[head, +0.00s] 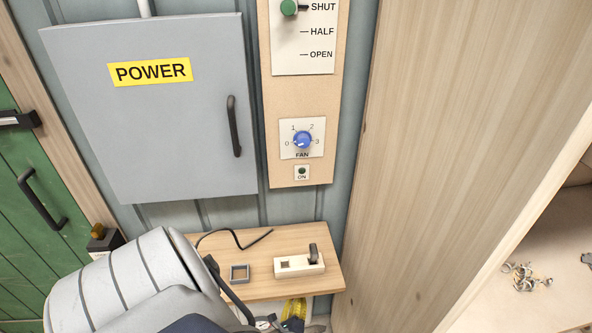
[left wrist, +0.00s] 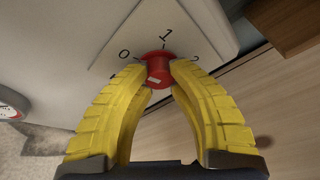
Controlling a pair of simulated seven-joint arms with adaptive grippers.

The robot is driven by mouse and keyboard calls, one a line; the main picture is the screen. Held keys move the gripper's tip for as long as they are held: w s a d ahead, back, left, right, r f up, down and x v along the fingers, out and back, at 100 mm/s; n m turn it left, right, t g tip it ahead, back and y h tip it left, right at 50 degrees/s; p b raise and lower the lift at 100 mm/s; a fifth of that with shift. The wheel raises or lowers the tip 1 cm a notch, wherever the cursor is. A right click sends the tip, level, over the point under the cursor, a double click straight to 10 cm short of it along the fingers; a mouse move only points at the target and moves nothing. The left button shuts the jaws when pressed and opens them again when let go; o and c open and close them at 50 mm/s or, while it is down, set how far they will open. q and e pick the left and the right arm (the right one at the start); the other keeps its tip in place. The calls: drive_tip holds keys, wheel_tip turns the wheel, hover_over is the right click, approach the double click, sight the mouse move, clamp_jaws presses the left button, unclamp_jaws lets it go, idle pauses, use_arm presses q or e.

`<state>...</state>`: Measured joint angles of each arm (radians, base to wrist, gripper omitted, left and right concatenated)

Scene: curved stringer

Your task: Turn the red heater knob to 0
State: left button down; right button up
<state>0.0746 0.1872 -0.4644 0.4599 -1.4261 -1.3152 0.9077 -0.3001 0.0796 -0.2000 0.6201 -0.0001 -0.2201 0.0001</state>
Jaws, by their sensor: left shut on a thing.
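The red heater knob (left wrist: 157,68) sits on a pale plate marked 0, 1 and 2 in the left wrist view. My left gripper (left wrist: 158,78) has its two yellow fingers closed on either side of the knob, touching it. A short white mark shows on the knob's near side, away from the numbers; I cannot tell which setting it stands for. In the head view only a bit of yellow finger of my left gripper (head: 294,309) shows below the wooden shelf, and the red knob is hidden. My right gripper is not in view.
The wooden shelf (head: 325,277) holds a switch box (head: 299,266) and a small square frame (head: 239,274). Above are the blue fan knob (head: 302,140) and a grey power cabinet (head: 170,150). A tall wooden panel (head: 450,130) stands on the right. A round gauge (left wrist: 10,103) is at left in the wrist view.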

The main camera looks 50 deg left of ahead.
use_arm(q)
drive_tip(key=shift+w+a+r+n, duration=0.15)
drive_tip(key=shift+a+n, duration=0.1)
drive_tip(key=shift+n, duration=0.25)
idle(0.3)
drive_tip(key=c, duration=1)
unclamp_jaws()
drive_tip(key=shift+d, duration=0.15)
drive_tip(key=v, duration=1.2)
drive_tip(key=shift+f, duration=0.2)
